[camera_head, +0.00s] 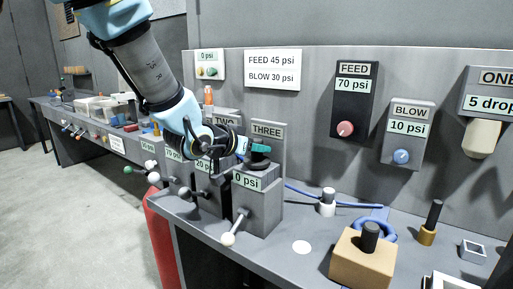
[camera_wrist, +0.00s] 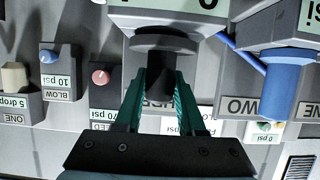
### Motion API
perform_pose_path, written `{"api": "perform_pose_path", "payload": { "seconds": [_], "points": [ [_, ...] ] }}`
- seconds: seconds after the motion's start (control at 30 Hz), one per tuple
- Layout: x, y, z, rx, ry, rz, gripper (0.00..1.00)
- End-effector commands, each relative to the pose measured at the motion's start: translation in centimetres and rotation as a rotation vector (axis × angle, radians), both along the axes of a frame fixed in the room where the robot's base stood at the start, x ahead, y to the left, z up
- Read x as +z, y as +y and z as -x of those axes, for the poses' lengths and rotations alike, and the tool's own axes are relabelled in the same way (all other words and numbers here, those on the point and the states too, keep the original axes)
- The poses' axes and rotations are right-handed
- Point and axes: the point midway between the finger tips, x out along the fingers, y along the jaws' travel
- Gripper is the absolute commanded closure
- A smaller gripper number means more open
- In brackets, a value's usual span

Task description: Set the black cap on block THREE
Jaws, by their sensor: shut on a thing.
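Block THREE (camera_head: 258,207) is a grey block with a 0 psi label and a white-knobbed lever, below the THREE sign (camera_head: 267,130). The black cap (camera_head: 259,162) is at its top; in the wrist view the cap (camera_wrist: 164,43) shows as a wide dark disc with a narrower part between the fingers. My gripper (camera_wrist: 160,80) has its teal fingers shut on that narrower part. In the head view my gripper (camera_head: 256,148) is directly above block THREE. The cap looks upright and very near or touching the block's top; I cannot tell which.
Block TWO (camera_head: 208,190) stands close at the left, its lever sticking forward. A white-and-black fitting (camera_head: 327,204), a blue hose (camera_head: 340,202) and a tan block with a black peg (camera_head: 362,262) are at the right. The FEED (camera_head: 353,105) and BLOW (camera_head: 406,135) boxes hang on the wall.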

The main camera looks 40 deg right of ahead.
Motion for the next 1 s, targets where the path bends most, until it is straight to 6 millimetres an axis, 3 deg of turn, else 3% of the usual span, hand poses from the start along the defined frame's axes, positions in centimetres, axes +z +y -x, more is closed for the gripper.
{"api": "perform_pose_path", "payload": {
  "seconds": [0.5, 0.53, 0.83, 1.0],
  "points": [
    [-0.81, 0.0, 0.0, 0.0, 0.0, 0.0, 1.0],
    [-0.76, 0.0, 0.0, 0.0, 0.0, 0.0, 0.59],
    [-0.73, 0.0, 0.0, 0.0, 0.0, 0.0, 0.26],
    [-0.74, 0.0, 0.0, 0.0, 0.0, 0.0, 0.26]
  ]
}}
